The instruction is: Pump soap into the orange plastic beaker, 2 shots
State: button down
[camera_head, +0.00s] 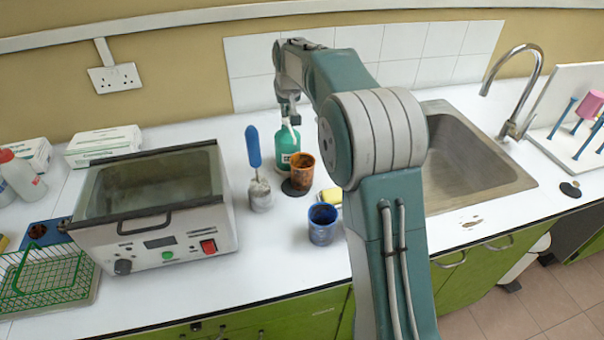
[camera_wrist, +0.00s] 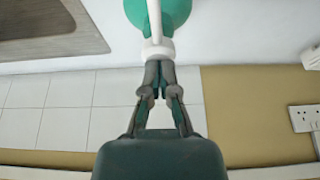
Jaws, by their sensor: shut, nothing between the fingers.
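A green soap bottle (camera_head: 286,150) with a white pump top stands on the white counter behind the orange beaker. The orange plastic beaker (camera_head: 301,171) looks brown-stained inside and stands upright just in front and right of the bottle. My gripper (camera_head: 290,117) is shut and empty, directly over the bottle's pump head. In the wrist view my gripper (camera_wrist: 159,66) has its fingertips together at the white pump head (camera_wrist: 157,48), with the green bottle (camera_wrist: 180,12) beyond. I cannot tell whether the fingertips touch the pump. The spout's outlet over the beaker is unclear.
A water bath (camera_head: 165,250) is at left. The sink (camera_head: 470,170) with its tap is at right.

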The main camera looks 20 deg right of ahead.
jog(key=shift+r, duration=1.7)
notch_tip(320, 180, up, 6)
dwell(0.5)
